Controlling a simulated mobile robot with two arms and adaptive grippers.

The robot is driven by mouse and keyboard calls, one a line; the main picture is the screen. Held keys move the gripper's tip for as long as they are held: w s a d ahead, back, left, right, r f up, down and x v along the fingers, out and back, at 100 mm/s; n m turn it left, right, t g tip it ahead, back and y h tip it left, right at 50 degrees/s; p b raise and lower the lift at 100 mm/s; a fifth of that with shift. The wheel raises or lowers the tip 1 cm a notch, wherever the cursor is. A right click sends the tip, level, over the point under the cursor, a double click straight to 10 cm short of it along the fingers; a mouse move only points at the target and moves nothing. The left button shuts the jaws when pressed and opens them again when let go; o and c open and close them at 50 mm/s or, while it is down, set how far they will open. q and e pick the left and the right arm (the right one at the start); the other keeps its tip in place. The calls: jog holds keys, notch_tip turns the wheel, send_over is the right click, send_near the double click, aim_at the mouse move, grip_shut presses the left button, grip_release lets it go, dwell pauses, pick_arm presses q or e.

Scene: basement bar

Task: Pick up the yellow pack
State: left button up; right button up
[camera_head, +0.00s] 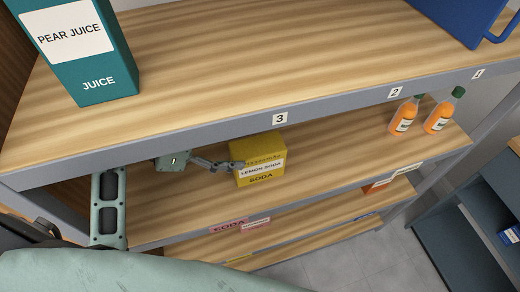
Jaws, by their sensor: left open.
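The yellow pack (261,148), labelled lemon soda, stands upright on the second shelf (330,165), below the tag marked 3. My left gripper (238,165) reaches in from the left under the top shelf. It is open, with a dark fingertip at the pack's left front edge. I cannot tell whether it touches the pack. The rest of the gripper is partly hidden by the shelf edge. My right gripper is not in view.
The top shelf edge (200,140) runs close above the gripper. A teal juice carton (100,85) and a blue container (455,15) stand on top. Orange bottles (403,117) stand to the right. Lower shelves hold red packs (229,226).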

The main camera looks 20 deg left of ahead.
aim_at(248, 148)
pick_arm(q)
jog(key=shift+a+f+y, duration=0.15)
jog(key=shift+f+y, duration=0.1)
jog(key=shift+y, duration=0.05)
jog(key=shift+d+f, duration=0.15)
jog(key=shift+d, duration=0.1)
jog(key=p+x, duration=0.1)
jog(key=x, duration=0.5)
jog(key=shift+w+d+p, duration=0.1)
jog(key=shift+d+p, duration=0.2)
jog(key=shift+w+d+f, duration=0.1)
jog(key=shift+w+d, duration=0.05)
jog(key=shift+d, duration=0.1)
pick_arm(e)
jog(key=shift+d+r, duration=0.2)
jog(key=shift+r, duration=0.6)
pick_arm(q)
jog(key=shift+c, duration=0.5)
jog(key=c, duration=0.9)
grip_shut()
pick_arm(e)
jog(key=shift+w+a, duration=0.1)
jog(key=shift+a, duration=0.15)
